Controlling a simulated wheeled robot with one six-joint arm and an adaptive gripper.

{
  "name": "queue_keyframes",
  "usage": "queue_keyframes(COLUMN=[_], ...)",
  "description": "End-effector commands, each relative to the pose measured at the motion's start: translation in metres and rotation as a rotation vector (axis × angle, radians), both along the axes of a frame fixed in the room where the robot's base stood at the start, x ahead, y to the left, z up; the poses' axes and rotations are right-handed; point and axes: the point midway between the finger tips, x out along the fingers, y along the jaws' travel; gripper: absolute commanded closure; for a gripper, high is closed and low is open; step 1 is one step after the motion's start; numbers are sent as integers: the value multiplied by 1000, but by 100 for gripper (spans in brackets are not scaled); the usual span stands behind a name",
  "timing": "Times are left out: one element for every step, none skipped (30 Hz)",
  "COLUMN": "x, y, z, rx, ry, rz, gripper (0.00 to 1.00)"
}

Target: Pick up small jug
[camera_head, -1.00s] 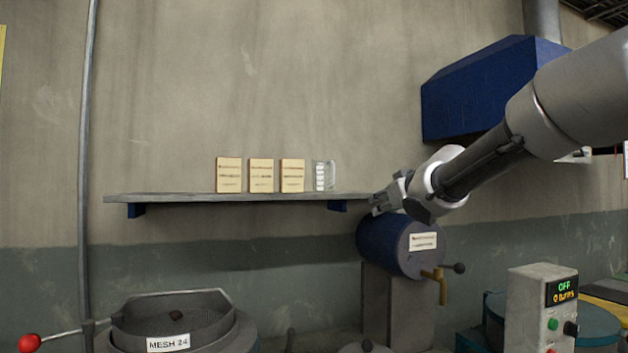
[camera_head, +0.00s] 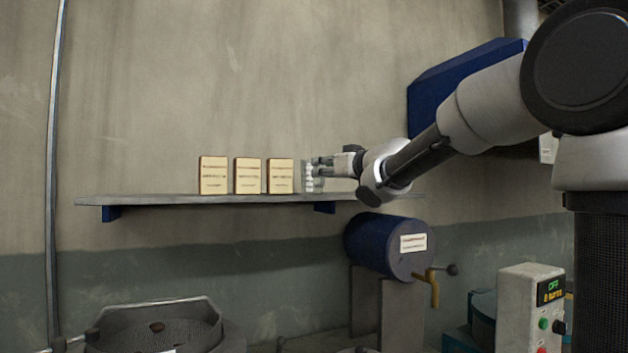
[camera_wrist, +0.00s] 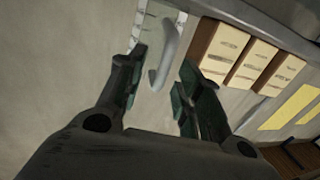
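The small jug (camera_head: 306,182) is clear with white marks and stands upright on the grey shelf (camera_head: 150,199), at the right end of a row of boxes. My gripper (camera_head: 322,168) reaches it from the right, its fingertips overlapping the jug's right side in the head view. In the wrist view the gripper (camera_wrist: 162,70) is open, with its fingers on either side of the jug's curved grey handle (camera_wrist: 170,48). I see a gap between the handle and the right finger. Whether the left finger touches the jug is unclear.
Several things lie around: three cream boxes (camera_head: 248,176) stand left of the jug. Below the shelf is a blue drum (camera_head: 375,245) with a tap. A mesh sieve (camera_head: 155,332) is at lower left, a control box (camera_head: 528,305) at lower right. The left shelf end is clear.

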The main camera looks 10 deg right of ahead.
Motion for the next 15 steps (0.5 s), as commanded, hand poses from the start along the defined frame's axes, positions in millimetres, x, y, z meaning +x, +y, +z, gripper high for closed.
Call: queue_keyframes(x=[6, 8, 11, 12, 13, 13, 13, 13, 13, 13, 13, 13, 13, 13, 13], y=[3, 4, 5, 6, 6, 6, 6, 6, 6, 6, 6, 6, 6, 6, 6], z=[0, 0, -1, -1, -1, -1, -1, -1, -1, -1, -1, -1, 0, 0, 0], rx=[0, 0, -1, -2, -2, -2, -1, -1, -1, -1, -1, -1, -1, -1, -1], ry=[1, 1, 1, 1, 1, 1, 1, 1, 1, 1, 1, 1, 1, 1, 1], rz=[2, 1, 1, 1, 0, 0, 0, 0, 0, 0, 0, 0, 0, 0, 0], gripper=[65, 65, 65, 65, 65, 65, 65, 65, 65, 65, 67, 74, 80, 85, 92])
